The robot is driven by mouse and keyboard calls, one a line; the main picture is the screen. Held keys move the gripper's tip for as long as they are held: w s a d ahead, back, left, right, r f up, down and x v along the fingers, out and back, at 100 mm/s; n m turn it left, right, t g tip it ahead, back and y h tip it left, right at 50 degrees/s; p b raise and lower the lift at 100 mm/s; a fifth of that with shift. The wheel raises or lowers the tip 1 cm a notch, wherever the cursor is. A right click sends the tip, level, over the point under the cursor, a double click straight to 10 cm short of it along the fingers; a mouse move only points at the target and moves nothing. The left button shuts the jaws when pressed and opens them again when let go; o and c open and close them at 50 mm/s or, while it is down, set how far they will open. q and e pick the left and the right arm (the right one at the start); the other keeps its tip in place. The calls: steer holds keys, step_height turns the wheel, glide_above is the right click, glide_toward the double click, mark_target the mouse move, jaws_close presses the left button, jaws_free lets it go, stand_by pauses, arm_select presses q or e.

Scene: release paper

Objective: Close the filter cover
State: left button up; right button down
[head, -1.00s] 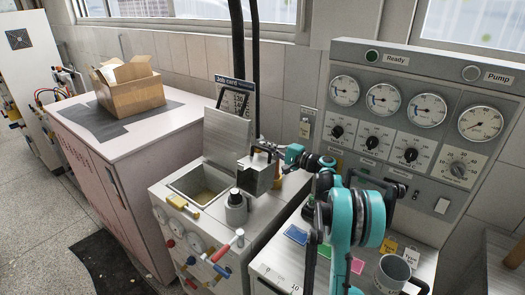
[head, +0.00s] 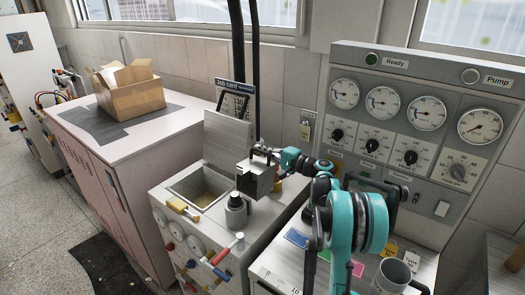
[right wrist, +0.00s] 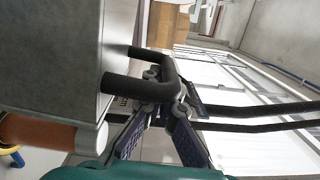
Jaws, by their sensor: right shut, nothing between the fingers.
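The filter cover seems to be the grey lid (head: 228,139) standing upright behind the open rectangular chamber (head: 180,184) in the head view. A grey block (head: 252,181) with a black handle is at the right of the chamber; I cannot tell whether it rests on the machine. My right gripper (head: 262,153) is shut and empty by the block's top. In the right wrist view, my fingertips (right wrist: 168,92) are close to the black handle (right wrist: 150,86), and the grey block (right wrist: 50,55) fills the left side. My left gripper is not in view.
A gauge panel (head: 405,125) stands to the right. A cardboard box (head: 135,96) sits on the cabinet to the left. A job card (head: 236,100) is behind the lid.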

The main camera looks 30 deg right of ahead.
mark_target(249, 166)
steer(key=shift+s+a+r+n, duration=0.15)
steer(key=shift+a+r+n, duration=0.2)
steer(key=shift+a, duration=0.1)
steer(key=a+n, duration=0.1)
steer(key=a, duration=0.1)
steer(key=s+a+r+n+p, duration=0.2)
steer(key=a, duration=0.1)
steer(key=shift+s+a+r+n, duration=0.2)
steer(key=shift+a+r+n, duration=0.05)
steer(key=shift+a+n, duration=0.1)
steer(key=s+a+f+n+b, duration=0.2)
steer(key=a+f+n, duration=0.1)
steer(key=a, duration=0.3)
steer(key=s+a+f+n+b, duration=0.2)
steer(key=s+a+f+n, duration=0.1)
steer(key=a+n, duration=0.2)
steer(key=s+a+f+n+b, duration=0.2)
steer(key=s+a+f+n, duration=0.1)
steer(key=a+n, duration=0.2)
steer(key=a, duration=0.2)
steer(key=shift+a+f+h, duration=0.3)
steer(key=shift+a+h, duration=0.1)
